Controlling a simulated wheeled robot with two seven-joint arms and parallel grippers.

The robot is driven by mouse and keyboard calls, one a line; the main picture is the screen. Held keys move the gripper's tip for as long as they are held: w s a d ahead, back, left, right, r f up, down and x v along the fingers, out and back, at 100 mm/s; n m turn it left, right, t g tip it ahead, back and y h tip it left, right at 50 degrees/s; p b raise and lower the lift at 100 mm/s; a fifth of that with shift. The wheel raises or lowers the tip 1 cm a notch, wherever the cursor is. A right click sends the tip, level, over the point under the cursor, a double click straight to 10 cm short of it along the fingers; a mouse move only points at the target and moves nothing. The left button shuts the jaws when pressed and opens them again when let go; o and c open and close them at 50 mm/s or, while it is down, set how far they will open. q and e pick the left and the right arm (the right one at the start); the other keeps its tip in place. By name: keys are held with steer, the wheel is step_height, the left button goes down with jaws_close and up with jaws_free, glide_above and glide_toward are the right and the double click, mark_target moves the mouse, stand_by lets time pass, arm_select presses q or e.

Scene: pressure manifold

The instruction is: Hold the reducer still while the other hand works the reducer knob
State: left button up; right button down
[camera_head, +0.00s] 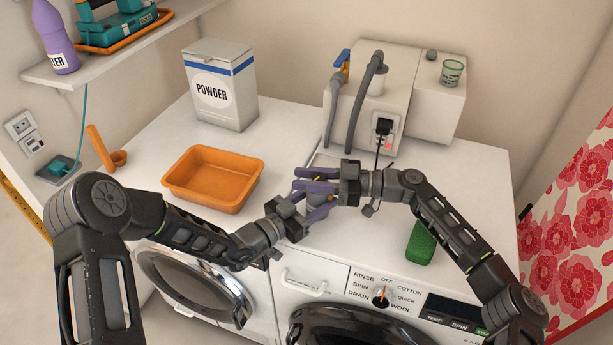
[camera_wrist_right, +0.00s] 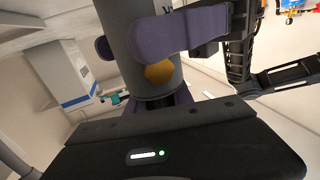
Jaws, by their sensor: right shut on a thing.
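The reducer (camera_head: 317,200) is a grey cylinder above the worktop, partly hidden by purple fingers. In the right wrist view the grey cylinder (camera_wrist_right: 145,40) fills the middle, with a gold hexagonal part (camera_wrist_right: 158,72) on its side. My left gripper (camera_head: 312,206) has its fingers on either side of the grey body; whether they press on it is unclear. One left finger crosses the cylinder in the right wrist view. My right gripper (camera_head: 317,180) is shut at the reducer's upper end, with a bit of yellow between its fingers. The knob itself is mostly hidden there.
A beige machine (camera_head: 360,85) with grey hoses and a dark plug stands behind. An orange tray (camera_head: 185,190) and a powder box (camera_head: 220,110) are at left. A green sponge (camera_head: 421,243) lies at right. Washing machines are below the worktop.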

arm_select(q)
steer(key=shift+d+r, duration=0.1)
steer(key=shift+d, duration=0.05)
arm_select(e)
steer(key=n+g, duration=0.2)
steer(key=g, duration=0.1)
steer(key=s+n+g, duration=0.1)
steer(key=g, duration=0.1)
steer(key=shift+f+n+h, duration=0.25)
steer(key=shift+n+h, duration=0.05)
steer(key=c, duration=1.1)
jaws_free()
steer(key=shift+r, duration=0.15)
steer(key=shift+w, duration=0.1)
step_height(320, 180, up, 10)
